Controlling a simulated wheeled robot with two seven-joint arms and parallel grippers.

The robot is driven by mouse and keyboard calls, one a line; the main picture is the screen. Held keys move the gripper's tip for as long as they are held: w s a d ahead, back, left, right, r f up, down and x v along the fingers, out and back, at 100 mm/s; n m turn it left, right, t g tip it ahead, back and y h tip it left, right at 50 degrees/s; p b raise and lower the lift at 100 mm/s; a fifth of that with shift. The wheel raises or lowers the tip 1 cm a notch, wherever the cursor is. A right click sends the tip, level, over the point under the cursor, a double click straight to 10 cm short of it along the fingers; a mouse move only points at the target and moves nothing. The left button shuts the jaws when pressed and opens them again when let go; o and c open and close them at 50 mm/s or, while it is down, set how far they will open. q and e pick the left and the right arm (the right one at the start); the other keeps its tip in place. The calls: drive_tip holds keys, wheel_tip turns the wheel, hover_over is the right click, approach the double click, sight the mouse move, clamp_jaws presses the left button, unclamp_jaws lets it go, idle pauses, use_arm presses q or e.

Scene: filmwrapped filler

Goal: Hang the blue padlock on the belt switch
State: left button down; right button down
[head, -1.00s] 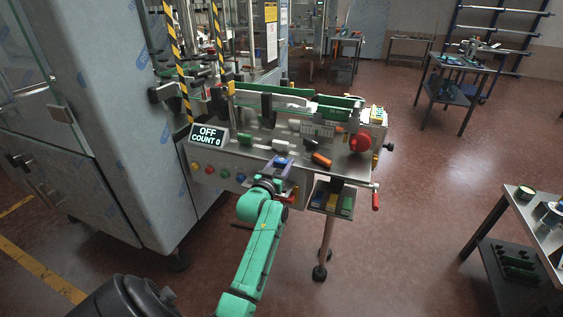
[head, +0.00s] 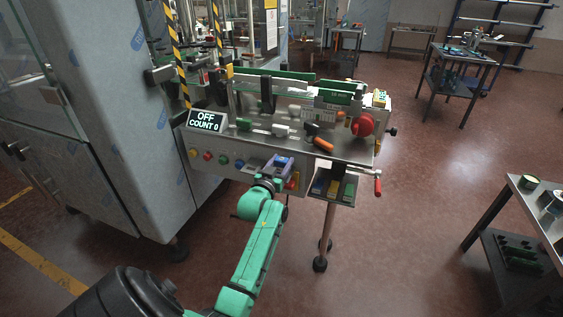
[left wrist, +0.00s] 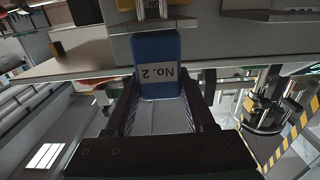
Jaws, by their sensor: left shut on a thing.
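My left gripper (head: 273,176) is shut on the blue padlock (head: 283,164) in front of the machine's front panel. In the left wrist view the padlock (left wrist: 157,62) sits between the two fingers (left wrist: 157,95), its "No. 2" label upside down. Its shackle end points away from the gripper, close to the machine, and is only partly visible. A red-and-yellow switch (head: 293,181) shows on the panel just right of the gripper, partly hidden; I take it for the belt switch. I cannot tell whether the padlock touches anything on the panel. My right gripper is out of view.
Coloured buttons (head: 208,156) line the panel under the "OFF COUNT 0" display (head: 206,121). A tray (head: 333,200) with coloured pieces hangs at the right, beside a red handle (head: 378,187). An orange-handled tool (head: 323,145) lies on the machine top.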

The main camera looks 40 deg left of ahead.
use_arm(q)
drive_tip(key=shift+f, duration=0.25)
idle(0.7)
drive_tip(key=shift+c, duration=0.8)
unclamp_jaws()
drive_tip(key=b+v, duration=0.1)
drive_tip(key=v, duration=1.3)
drive_tip(key=s+d+f+m+g+h, duration=0.1)
drive_tip(key=s+d+f+g+h, duration=0.2)
drive_tip(key=f, duration=0.9)
drive_tip(key=s+d+f+m+g+h, duration=0.15)
drive_tip(key=d+f, duration=0.45)
drive_tip(key=f, duration=0.6)
drive_tip(key=s+d+f+m+g+h, duration=0.1)
drive_tip(key=s+d+f+g, duration=0.25)
drive_tip(key=f, duration=0.85)
drive_tip(key=s+f+m+g, duration=0.1)
drive_tip(key=s+f+g, duration=0.3)
drive_tip(key=s+f, duration=0.4)
drive_tip(key=s+d+f+m+g, duration=0.1)
drive_tip(key=s+f+g, duration=0.3)
drive_tip(key=s, duration=1.3)
wheel_tip(320, 180, down, 4)
drive_tip(key=shift+s+r+m, duration=0.15)
drive_tip(key=shift+s+m, duration=0.05)
drive_tip(key=shift+m, duration=0.15)
